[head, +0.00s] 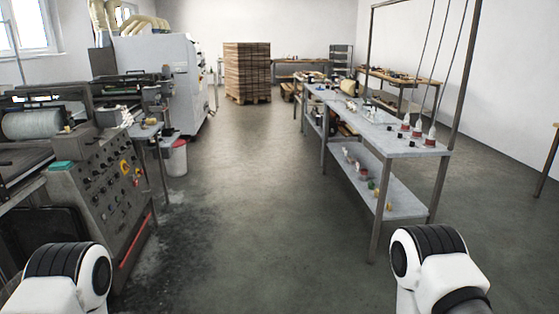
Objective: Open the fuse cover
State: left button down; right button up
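I cannot make out a fuse cover in the head view. A grey control panel (105,200) with several knobs and buttons stands on the machine at the left; its small parts are too small to tell apart. My two arms show at the bottom left and bottom right edges, only as white and black links. Both of my grippers are out of the picture.
A long grey workbench (408,145) with bottles and a lower shelf stands at the right. A white bin (176,162) stands beside the left machine. A large white cabinet (160,75) and a stack of boards (247,72) are farther back. The middle floor is clear.

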aim_at(382, 114)
jog(key=i+z, duration=0.1)
jog(key=i, duration=0.55)
jog(key=i+z, duration=0.1)
jog(key=i, duration=0.55)
jog(key=i+j+z, duration=0.1)
jog(key=i, duration=0.55)
jog(key=i+j, duration=0.2)
jog(key=i, duration=0.4)
jog(key=i+j+z, duration=0.15)
jog(key=i, duration=0.5)
